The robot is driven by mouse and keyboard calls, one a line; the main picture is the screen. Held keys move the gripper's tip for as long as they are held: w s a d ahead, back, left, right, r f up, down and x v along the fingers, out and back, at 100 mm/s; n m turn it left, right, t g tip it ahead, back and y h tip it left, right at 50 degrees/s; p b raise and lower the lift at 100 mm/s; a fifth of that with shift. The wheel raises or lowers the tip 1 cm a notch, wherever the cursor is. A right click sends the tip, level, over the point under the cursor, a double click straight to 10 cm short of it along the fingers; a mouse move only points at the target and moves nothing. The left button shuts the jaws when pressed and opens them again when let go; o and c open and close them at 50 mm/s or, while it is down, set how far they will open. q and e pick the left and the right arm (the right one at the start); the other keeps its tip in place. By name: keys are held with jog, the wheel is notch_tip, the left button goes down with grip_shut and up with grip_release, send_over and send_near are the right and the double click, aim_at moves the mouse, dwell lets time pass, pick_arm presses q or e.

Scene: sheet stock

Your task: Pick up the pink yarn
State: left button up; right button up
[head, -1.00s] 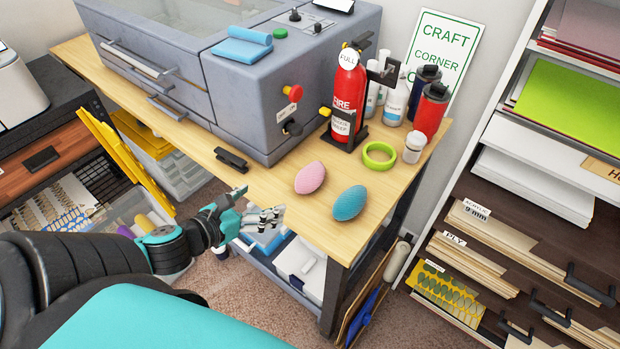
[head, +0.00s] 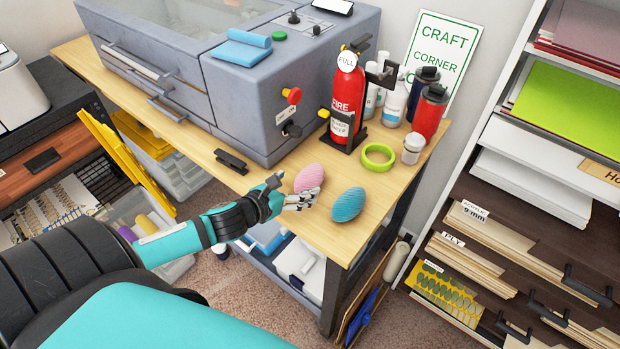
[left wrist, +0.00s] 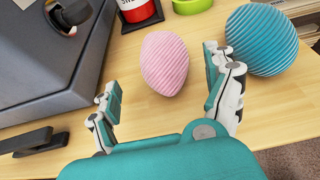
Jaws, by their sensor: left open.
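The pink yarn (head: 309,177) is an egg-shaped ball on the wooden table near its front edge. In the left wrist view the pink yarn (left wrist: 165,63) lies just beyond and between my open fingers. My left gripper (head: 294,190) is at the table's front edge, beside the yarn, and partly covers its lower side in the head view. In the left wrist view the left gripper (left wrist: 163,90) is open and empty, with its right finger close to the blue yarn. My right gripper is not in view.
The blue yarn (head: 348,204) sits just right of the pink one. A green tape ring (head: 378,157) and a fire extinguisher (head: 346,100) stand behind. The large grey machine (head: 240,90) and a black bracket (head: 231,161) are to the left. Bare tabletop lies around the yarns.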

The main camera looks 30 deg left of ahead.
aim_at(309, 181)
pick_arm(q)
jog(key=x, duration=0.3)
jog(key=p+x, duration=0.1)
jog(key=x, duration=0.1)
jog(key=shift+d, duration=0.35)
jog(key=shift+s, duration=0.1)
jog(key=shift+c, duration=0.6)
jog(key=c, duration=1.1)
